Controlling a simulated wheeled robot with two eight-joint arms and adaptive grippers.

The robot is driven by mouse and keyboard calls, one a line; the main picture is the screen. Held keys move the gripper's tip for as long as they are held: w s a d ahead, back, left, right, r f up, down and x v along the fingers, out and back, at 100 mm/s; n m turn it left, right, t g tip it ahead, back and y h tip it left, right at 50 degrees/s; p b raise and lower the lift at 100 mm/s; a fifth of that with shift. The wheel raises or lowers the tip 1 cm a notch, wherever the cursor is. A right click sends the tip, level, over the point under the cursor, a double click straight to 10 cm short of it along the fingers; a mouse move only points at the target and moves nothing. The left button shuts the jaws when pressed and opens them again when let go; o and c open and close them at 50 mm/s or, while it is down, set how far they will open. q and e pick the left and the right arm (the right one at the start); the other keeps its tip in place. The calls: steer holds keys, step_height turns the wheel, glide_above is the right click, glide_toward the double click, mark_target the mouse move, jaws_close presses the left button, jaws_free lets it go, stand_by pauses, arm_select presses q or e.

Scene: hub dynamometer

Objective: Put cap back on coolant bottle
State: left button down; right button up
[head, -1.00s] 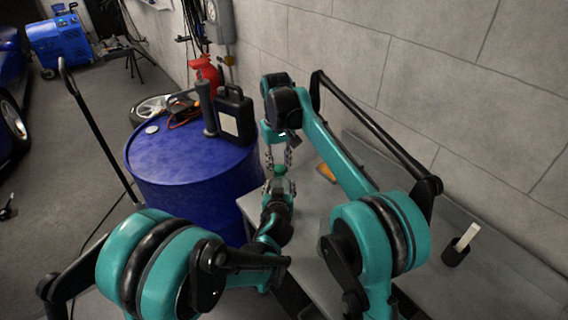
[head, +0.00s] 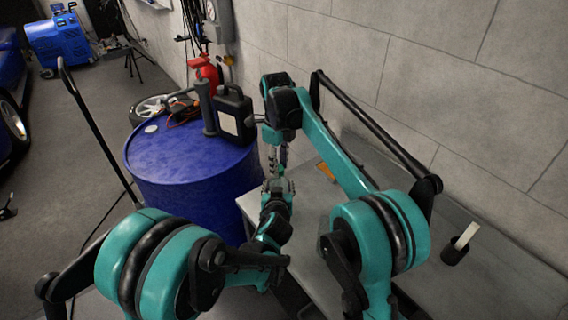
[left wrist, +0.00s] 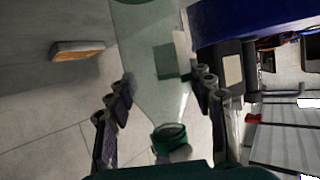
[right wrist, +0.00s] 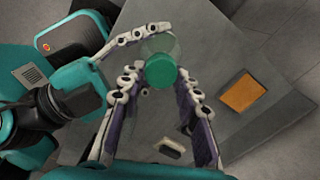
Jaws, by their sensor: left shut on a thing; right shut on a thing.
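The clear, greenish coolant bottle (left wrist: 158,85) stands in my left gripper (head: 278,184), which is shut on it from the side. It also shows in the right wrist view (right wrist: 160,46), past the green cap (right wrist: 161,71). My right gripper (right wrist: 158,82) comes from above, its fingers on both sides of the cap, shut on it. The cap lines up with the bottle's top from this angle; I cannot tell whether it is seated or threaded. In the head view the right fingers hide it. In the left wrist view a dark green round part shows low between the fingers.
A grey workbench (head: 345,235) lies below the grippers, with an orange block (right wrist: 243,93) on it. A blue drum (head: 185,185) carrying a black jug (head: 235,115) stands to the left. The block wall is close behind.

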steer(key=m, duration=0.4)
steer(key=shift+a, duration=0.15)
steer(key=o, duration=0.7)
steer(key=shift+o, duration=0.2)
arm_select(q)
steer(key=shift+d, duration=0.1)
arm_select(e)
step_height(320, 180, up, 12)
steer(key=shift+s, duration=0.1)
arm_select(q)
steer(key=c, duration=0.5)
jaws_free()
steer(key=shift+c, duration=0.2)
